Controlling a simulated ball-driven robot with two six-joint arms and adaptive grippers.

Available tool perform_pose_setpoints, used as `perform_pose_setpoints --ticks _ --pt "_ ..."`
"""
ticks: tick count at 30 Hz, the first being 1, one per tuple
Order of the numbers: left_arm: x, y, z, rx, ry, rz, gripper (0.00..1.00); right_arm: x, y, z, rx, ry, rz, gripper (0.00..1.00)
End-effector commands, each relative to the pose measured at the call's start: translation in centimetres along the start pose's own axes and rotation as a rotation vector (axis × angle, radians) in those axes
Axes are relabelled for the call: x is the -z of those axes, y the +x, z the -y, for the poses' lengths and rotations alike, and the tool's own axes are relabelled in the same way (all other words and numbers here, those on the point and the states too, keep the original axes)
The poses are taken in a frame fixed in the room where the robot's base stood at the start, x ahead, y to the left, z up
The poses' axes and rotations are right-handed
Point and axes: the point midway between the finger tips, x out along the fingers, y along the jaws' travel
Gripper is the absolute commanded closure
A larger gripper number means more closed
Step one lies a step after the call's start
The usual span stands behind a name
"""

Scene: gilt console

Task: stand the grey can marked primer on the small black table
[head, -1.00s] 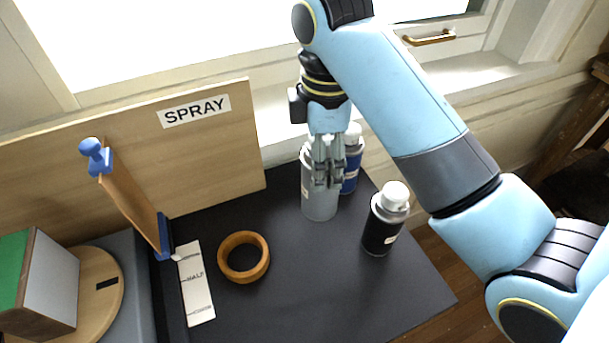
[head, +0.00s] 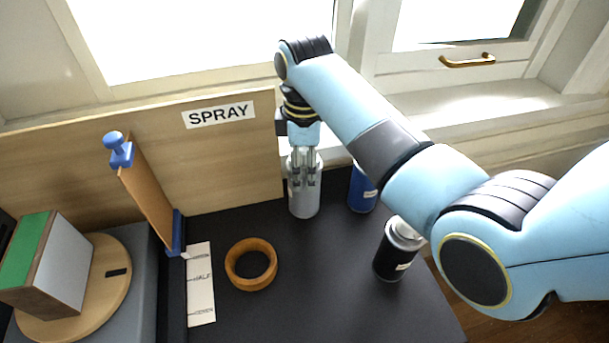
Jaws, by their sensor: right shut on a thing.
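The grey can (head: 304,201) is upright in my right gripper (head: 305,183), near the back of the black tabletop (head: 330,275). The gripper comes down from above and its fingers are shut around the upper part of the can. The fingers partly cover the can's front and white top, and I cannot read any primer marking. I cannot tell whether its base touches the surface or hangs just above it. I cannot tell whether this black surface is the small black table. My left gripper is out of view.
A blue can (head: 363,189) stands right of the grey can, and a black can (head: 397,250) stands nearer. A wooden ring (head: 251,264), a marked white strip (head: 200,283) and a blue-clamped board (head: 148,205) are to the left. A SPRAY panel (head: 230,160) rises behind.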

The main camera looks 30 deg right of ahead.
Motion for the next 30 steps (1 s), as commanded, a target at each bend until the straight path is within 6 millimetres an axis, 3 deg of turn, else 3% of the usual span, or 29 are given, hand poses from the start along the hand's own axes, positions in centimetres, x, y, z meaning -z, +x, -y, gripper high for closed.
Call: perform_pose_setpoints --ticks 6,18,19,24,30 --pt "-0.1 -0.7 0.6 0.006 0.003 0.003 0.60 -0.1 2.8 0.0 0.001 0.000 0.001 0.97" --pt "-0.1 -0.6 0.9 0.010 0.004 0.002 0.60 -0.1 3.5 0.0 0.000 0.000 0.000 0.97" --pt "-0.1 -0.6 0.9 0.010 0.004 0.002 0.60 -0.1 3.5 0.1 0.001 0.000 0.001 0.35" --pt "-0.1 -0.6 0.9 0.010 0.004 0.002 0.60 -0.1 3.5 0.1 0.001 0.000 0.001 0.14" --pt "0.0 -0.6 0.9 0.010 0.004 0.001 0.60 -0.1 3.5 0.1 0.001 0.000 0.001 0.14"
